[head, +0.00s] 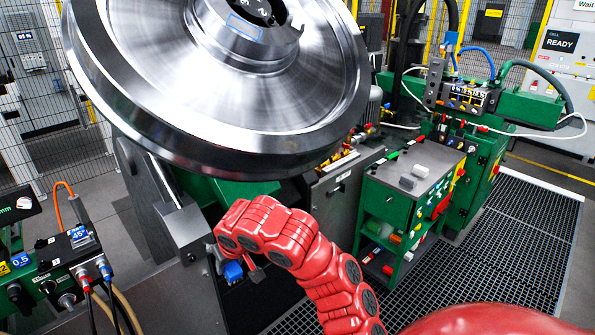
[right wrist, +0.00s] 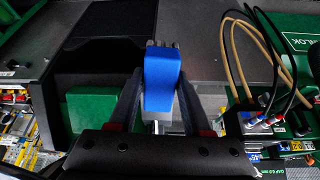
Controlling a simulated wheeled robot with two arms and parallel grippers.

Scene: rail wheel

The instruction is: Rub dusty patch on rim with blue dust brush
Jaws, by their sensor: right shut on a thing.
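The large steel rail wheel (head: 205,100) is tilted and fills the upper left of the head view. Its rim edge faces down and to the front; I cannot make out a dusty patch on it. My right gripper (head: 228,262) is below the rim, at the end of my red arm, apart from the wheel. It is shut on the blue dust brush (head: 233,271). In the right wrist view the blue dust brush (right wrist: 161,80) sits between the two dark fingers, with a grey end at its top. My left gripper is not in view.
A green tool cart (head: 400,200) with a grey top stands right of my arm. A control box with cables (head: 75,260) is at the lower left. A grey post (head: 180,225) stands just left of the gripper. Dark floor grating (head: 520,240) lies at the right.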

